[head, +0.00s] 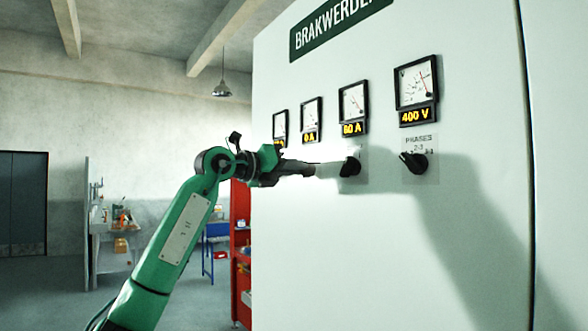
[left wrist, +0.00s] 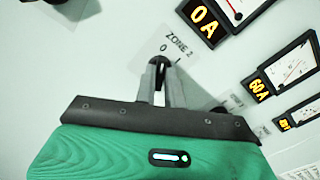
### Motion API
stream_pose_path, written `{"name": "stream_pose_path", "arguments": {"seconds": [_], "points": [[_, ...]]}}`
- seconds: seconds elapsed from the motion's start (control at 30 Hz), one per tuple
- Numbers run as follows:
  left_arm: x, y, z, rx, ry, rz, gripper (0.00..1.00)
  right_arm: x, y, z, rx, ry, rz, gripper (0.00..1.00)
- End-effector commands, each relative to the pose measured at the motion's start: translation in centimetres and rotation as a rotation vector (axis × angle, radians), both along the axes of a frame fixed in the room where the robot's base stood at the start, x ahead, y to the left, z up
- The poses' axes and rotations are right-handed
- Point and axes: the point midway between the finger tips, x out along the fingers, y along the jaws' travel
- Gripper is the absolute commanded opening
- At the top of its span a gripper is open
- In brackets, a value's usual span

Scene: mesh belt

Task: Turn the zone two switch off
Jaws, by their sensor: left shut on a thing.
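The zone two switch is a small black knob (left wrist: 158,64) below a white "ZONE 2" label (left wrist: 180,42) with marks 0 and I, in the left wrist view. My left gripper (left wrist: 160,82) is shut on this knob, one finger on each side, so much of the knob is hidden. In the head view my left gripper (head: 308,168) reaches the cabinet front from the left, below the meter with the "0 A" display (head: 310,136), and hides the switch. The knob's exact pointing direction is hard to tell. My right gripper is not in view.
On the cabinet front (head: 320,260), another black knob (head: 350,167) sits right of my gripper under the "60 A" display (head: 353,128). A phases knob (head: 413,162) is farther right under "400 V" (head: 416,116). A red shelf unit (head: 241,255) stands behind at left.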

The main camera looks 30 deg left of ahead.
Motion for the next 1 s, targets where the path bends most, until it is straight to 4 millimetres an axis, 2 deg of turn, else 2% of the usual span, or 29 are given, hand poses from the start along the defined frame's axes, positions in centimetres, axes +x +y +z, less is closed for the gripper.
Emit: {"name": "stream_pose_path", "arguments": {"seconds": [0.1,0.13,0.23,0.5,0.63,0.77,1.0], "points": [[0.0,0.0,0.1,-0.003,-0.001,0.000,0.00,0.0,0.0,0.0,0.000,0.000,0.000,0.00],[0.0,0.0,0.1,-0.003,-0.001,0.000,0.15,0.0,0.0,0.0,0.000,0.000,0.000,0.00],[0.0,0.0,0.1,-0.002,-0.002,0.000,0.33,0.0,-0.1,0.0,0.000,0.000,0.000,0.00],[-0.1,0.0,0.0,0.000,-0.001,0.001,0.33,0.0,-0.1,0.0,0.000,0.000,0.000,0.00],[-0.8,0.5,-0.1,0.000,-0.001,0.002,0.33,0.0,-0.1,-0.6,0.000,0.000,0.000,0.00],[-2.9,1.3,-0.4,0.000,-0.004,0.002,0.33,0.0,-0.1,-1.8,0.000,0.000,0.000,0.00],[-8.1,3.5,-0.4,0.000,-0.004,0.003,0.33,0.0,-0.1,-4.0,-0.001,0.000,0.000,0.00]]}}
